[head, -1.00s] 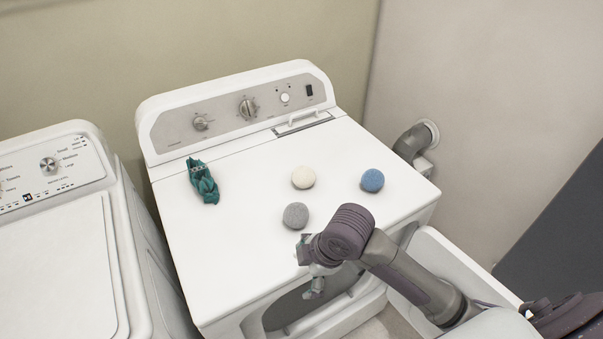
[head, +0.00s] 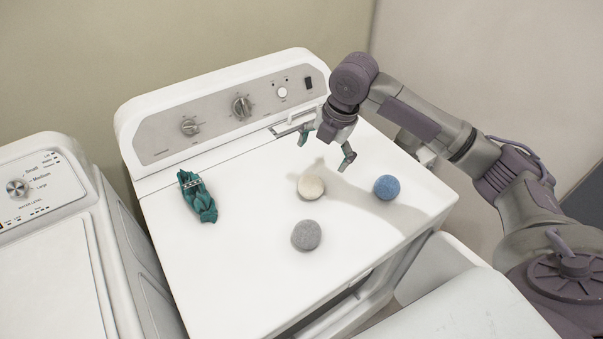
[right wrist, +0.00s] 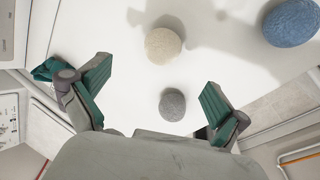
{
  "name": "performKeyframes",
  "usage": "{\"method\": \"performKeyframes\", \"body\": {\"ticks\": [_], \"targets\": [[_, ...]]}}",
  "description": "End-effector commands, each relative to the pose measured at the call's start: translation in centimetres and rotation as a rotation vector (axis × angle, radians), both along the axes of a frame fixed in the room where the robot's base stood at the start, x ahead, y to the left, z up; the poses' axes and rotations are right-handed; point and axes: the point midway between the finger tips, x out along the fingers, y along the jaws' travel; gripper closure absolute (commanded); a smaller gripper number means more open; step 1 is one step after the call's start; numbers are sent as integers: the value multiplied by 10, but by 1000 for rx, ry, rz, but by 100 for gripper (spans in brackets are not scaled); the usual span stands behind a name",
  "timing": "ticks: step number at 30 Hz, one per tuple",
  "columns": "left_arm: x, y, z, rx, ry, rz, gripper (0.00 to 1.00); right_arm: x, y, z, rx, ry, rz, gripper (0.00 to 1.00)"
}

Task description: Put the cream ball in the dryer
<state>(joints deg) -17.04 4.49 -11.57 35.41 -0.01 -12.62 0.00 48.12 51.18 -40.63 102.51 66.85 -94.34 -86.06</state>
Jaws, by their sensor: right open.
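My right gripper (head: 325,148) is open and empty above the dryer top, a little behind and above the cream ball in the head view. In the right wrist view the cream ball (right wrist: 163,45) shows beyond the open fingers (right wrist: 155,95), apart from them. The dryer's front opening (head: 345,300) shows only in part at its front edge. My left gripper is not in view.
A grey ball (head: 306,235) and a blue ball (head: 386,187) lie near the cream ball. A crumpled teal cloth item (head: 198,196) lies at the left of the dryer top. A washer (head: 45,250) stands to the left. The dryer's front left top is clear.

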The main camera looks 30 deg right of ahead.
Motion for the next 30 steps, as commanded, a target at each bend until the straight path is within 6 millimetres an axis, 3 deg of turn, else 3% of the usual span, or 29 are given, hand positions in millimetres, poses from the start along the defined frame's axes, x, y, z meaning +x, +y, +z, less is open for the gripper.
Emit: {"method": "performKeyframes", "body": {"ticks": [6, 12, 17, 26, 30], "targets": [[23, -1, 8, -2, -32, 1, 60, 5, 2, -27, -1, 5, 4, 1], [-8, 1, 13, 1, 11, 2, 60, 13, 8, -63, 0, 2, 2, 1], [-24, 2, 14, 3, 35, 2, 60, 16, 9, -79, 0, 0, 2, 1], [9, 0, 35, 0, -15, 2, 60, 23, 8, -111, -1, 4, 0, 1], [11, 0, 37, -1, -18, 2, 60, 26, 10, -128, -1, 1, 2, 1]]}}
